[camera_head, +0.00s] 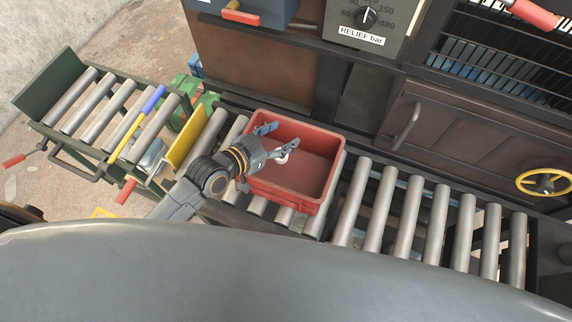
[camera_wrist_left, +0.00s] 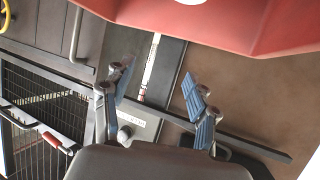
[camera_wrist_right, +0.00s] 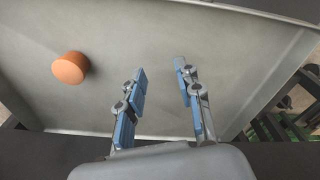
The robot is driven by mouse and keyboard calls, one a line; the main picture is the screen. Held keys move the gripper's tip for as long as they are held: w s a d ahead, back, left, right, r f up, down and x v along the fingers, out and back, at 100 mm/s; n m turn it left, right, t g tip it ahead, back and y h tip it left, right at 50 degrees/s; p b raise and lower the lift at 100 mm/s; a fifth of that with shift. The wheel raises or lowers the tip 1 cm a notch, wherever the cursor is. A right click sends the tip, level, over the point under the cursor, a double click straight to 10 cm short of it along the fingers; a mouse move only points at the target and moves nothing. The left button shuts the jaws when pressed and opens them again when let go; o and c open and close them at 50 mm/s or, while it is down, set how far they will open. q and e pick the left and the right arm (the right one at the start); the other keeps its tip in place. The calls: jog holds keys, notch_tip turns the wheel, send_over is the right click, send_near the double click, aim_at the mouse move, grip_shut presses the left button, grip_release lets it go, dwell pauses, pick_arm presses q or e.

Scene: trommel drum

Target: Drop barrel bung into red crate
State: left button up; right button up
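The red crate (camera_head: 333,190) stands on the roller conveyor, open side up. A small white round thing (camera_head: 282,157) shows at the crate, right by one finger of my left gripper; it may be the barrel bung, but I cannot tell. My left gripper (camera_head: 272,142) is over the crate with its fingers spread and nothing between them. In the left wrist view the crate (camera_wrist_left: 270,30) fills the top right, and the gripper (camera_wrist_left: 157,84) is open. My right gripper (camera_wrist_right: 160,74) is open and empty over a grey surface. An orange cylinder (camera_wrist_right: 70,68) is on that surface, left of the fingers.
The roller conveyor (camera_head: 408,215) runs right of the crate. A brown machine with a door handle (camera_head: 404,128) and a yellow handwheel (camera_head: 544,182) stands behind. A yellow plate (camera_head: 186,146) and a side roller table (camera_head: 102,112) are at the left. My grey body covers the front.

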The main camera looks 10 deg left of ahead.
pick_arm(q)
jog(key=shift+s, duration=0.1)
jog(key=v, duration=1.2)
jog(key=shift+r, duration=0.1)
